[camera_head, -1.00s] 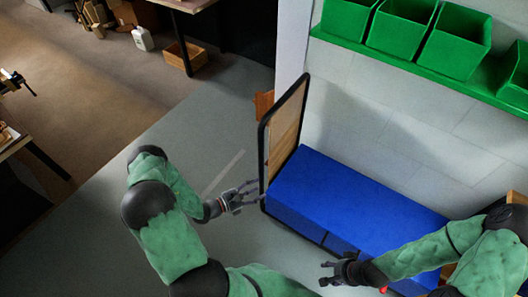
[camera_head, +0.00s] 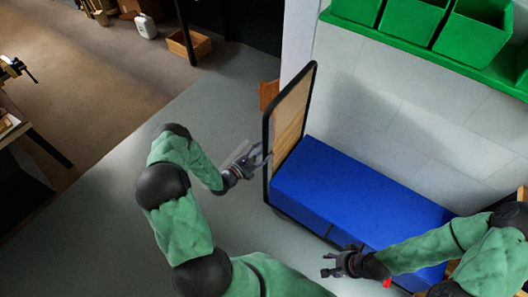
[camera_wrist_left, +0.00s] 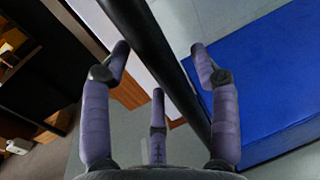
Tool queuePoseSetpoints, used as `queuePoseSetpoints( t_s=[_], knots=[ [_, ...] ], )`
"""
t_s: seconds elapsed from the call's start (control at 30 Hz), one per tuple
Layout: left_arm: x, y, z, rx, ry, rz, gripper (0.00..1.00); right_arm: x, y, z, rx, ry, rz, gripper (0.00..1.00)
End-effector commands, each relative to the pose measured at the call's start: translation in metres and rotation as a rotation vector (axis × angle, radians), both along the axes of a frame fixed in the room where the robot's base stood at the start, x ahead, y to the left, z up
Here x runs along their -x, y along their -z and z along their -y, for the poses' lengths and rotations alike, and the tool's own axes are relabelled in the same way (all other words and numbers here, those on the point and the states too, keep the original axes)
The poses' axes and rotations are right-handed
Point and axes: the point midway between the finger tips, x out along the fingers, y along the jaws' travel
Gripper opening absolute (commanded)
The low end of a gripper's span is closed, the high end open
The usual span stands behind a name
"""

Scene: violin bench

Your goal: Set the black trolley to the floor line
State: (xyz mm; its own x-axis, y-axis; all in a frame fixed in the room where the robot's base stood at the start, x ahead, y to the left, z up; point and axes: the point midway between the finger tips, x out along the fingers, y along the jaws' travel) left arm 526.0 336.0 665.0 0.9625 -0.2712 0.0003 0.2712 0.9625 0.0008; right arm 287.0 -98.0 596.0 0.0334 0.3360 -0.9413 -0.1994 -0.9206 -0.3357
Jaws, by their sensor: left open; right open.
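The black trolley's upright frame (camera_head: 267,125) stands left of a long blue block (camera_head: 365,190), around a wood-coloured panel (camera_head: 290,115). In the left wrist view its black bar (camera_wrist_left: 150,45) runs diagonally between my left gripper's spread fingers. My left gripper (camera_head: 262,156) is open at the frame's left edge; I cannot tell whether it touches. A pale floor strip (camera_head: 239,150), apparently the floor line, lies behind that gripper and is partly hidden. My right gripper (camera_head: 330,265) is open and apart, in front of the blue block's lower edge. The trolley's wheels are not clearly visible.
A pale wall (camera_head: 400,110) backs the blue block, with green bins (camera_head: 475,35) on a green shelf above. Grey floor (camera_head: 95,215) at the left is clear. A wooden crate (camera_head: 189,44) and a white jug (camera_head: 146,26) stand at the back left.

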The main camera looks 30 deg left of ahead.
Motion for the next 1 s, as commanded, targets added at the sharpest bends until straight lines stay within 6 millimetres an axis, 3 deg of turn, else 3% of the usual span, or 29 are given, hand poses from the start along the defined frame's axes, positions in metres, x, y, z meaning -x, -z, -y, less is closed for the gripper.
queuePoseSetpoints(
  t_s=[0.4, 0.6, 0.63, 1.0],
  knots=[
    [-0.0076, -0.0002, 0.0021, 0.001, 0.0, -0.001, 0.61, 0.0, 0.0019, 0.0, 0.0, 0.0, 0.0, 0.5],
    [-0.0075, -0.0002, 0.0023, 0.001, 0.0, -0.001, 0.05, 0.0, 0.0019, 0.0, 0.0, 0.0, 0.0, 0.5],
    [-0.0075, -0.0002, 0.0023, 0.001, 0.0, -0.001, 0.0, 0.0, 0.0019, 0.0, 0.0, 0.0, 0.0, 0.5],
    [-0.0078, -0.0005, -0.0011, 0.0, -0.002, 0.0, 0.0, -0.0001, 0.0013, 0.0, 0.0, 0.0, 0.0, 0.5]
  ],
)
